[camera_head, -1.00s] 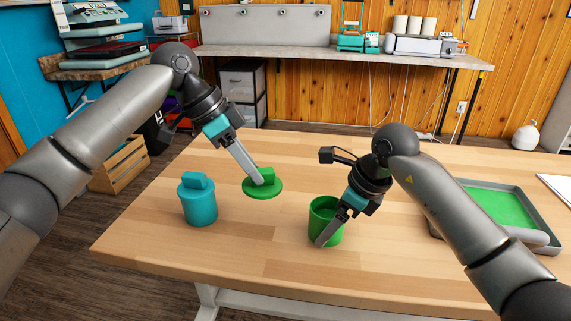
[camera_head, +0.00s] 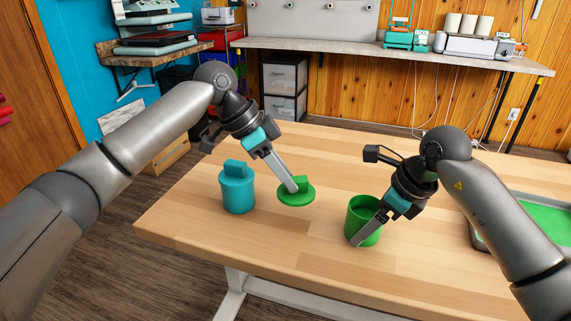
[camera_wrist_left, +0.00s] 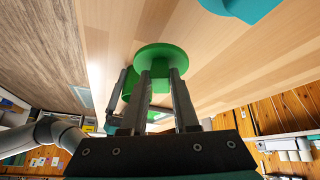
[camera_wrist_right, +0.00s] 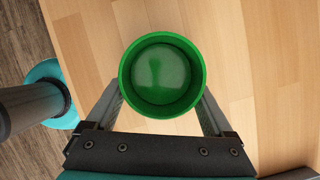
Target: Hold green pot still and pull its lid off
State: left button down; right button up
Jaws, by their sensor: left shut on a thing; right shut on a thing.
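The green pot (camera_head: 366,212) stands upright and uncovered on the wooden table. My right gripper (camera_head: 362,238) is shut on its body, a finger on each side; the right wrist view looks down into the empty pot (camera_wrist_right: 162,75). The round green lid (camera_head: 296,195) is apart from the pot, to its left. My left gripper (camera_head: 293,186) is shut on the lid's raised handle; the left wrist view shows the lid (camera_wrist_left: 163,55) at the fingertips. Whether the lid touches the table or hovers is hard to tell.
A teal pot with its lid on (camera_head: 237,190) stands just left of the green lid. A grey tray with a green inside (camera_head: 548,218) lies at the right, partly behind my right arm. The table (camera_head: 300,245) is clear in front.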

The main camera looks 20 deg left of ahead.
aim_at(280, 192)
pick_arm(q)
jog(key=shift+f, duration=2.6)
pick_arm(e)
jog(key=shift+d+f, duration=0.15)
pick_arm(q)
jog(key=shift+f, duration=0.2)
jog(key=c, duration=0.6)
grip_release()
pick_arm(e)
jog(key=o, duration=1)
pick_arm(q)
jog(key=v, duration=1.2)
pick_arm(e)
jog(key=v, duration=1.2)
